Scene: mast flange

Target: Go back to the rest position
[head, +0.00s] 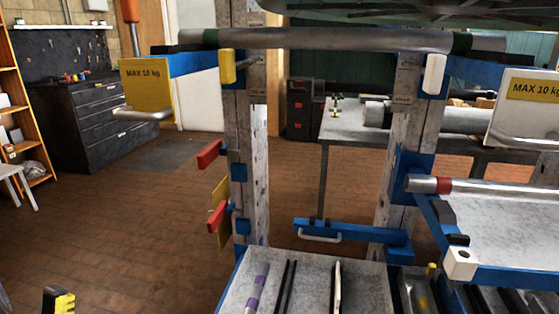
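I cannot make out my gripper for sure in the head view. A small black and yellow piece (59,300) juts up at the bottom left edge, cut off by the frame; I cannot tell what it belongs to. The mast flange stand fills the middle and right. It has two worn uprights, left (249,130) and right (402,150), with a long metal bar (320,39) across their tops. No held thing shows.
A grey tray (308,285) with several thin tools is at the bottom centre. A blue-framed shelf (510,230) and bar (480,188) stick out at right. Red handles (210,153) stick out left. A black drawer cabinet (85,120) stands far left. Brick floor (130,230) is open at left.

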